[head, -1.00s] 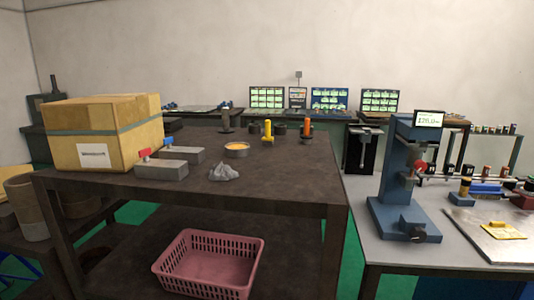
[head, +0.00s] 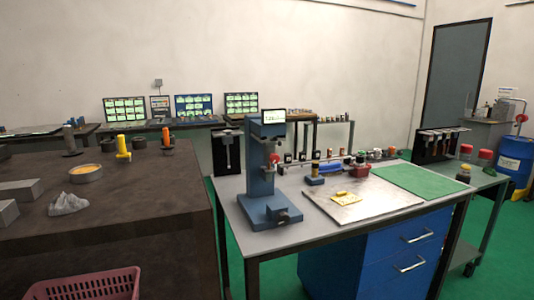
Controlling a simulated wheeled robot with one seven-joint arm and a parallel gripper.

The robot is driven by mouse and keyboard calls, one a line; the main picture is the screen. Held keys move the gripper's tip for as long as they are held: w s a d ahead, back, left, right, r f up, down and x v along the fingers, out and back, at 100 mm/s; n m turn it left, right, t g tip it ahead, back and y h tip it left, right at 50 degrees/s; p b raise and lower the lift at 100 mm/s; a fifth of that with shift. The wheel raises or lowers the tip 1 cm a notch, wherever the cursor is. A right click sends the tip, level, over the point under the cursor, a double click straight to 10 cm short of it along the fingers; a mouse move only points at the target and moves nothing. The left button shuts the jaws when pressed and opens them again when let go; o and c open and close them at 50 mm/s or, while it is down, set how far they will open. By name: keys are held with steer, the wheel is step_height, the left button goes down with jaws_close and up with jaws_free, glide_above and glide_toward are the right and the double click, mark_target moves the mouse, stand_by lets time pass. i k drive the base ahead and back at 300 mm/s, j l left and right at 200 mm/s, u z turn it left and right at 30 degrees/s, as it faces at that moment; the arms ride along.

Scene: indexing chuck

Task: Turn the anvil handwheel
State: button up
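A blue bench tester (head: 262,170) with a lit display (head: 273,116) on top stands upright on the grey worktable (head: 240,235), near its left end. A small round part with red (head: 274,159) sits at the front of its column, above the blue base. It is too small to tell for certain whether this is the anvil handwheel. My gripper is not in view.
A dark brown table (head: 130,225) with grey blocks and small parts stands at left, a narrow gap from the worktable. A pink basket (head: 85,285) is low at left. A metal plate (head: 365,200) and green mat (head: 418,180) lie right of the tester.

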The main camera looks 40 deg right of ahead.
mark_target(283, 219)
steer(key=i+l+z, duration=0.15)
steer(key=z, duration=0.2)
steer(key=i+l+z, duration=0.2)
steer(key=z, duration=0.15)
steer(key=i+l+z, duration=0.1)
steer(key=z, duration=0.25)
steer(key=i, duration=0.05)
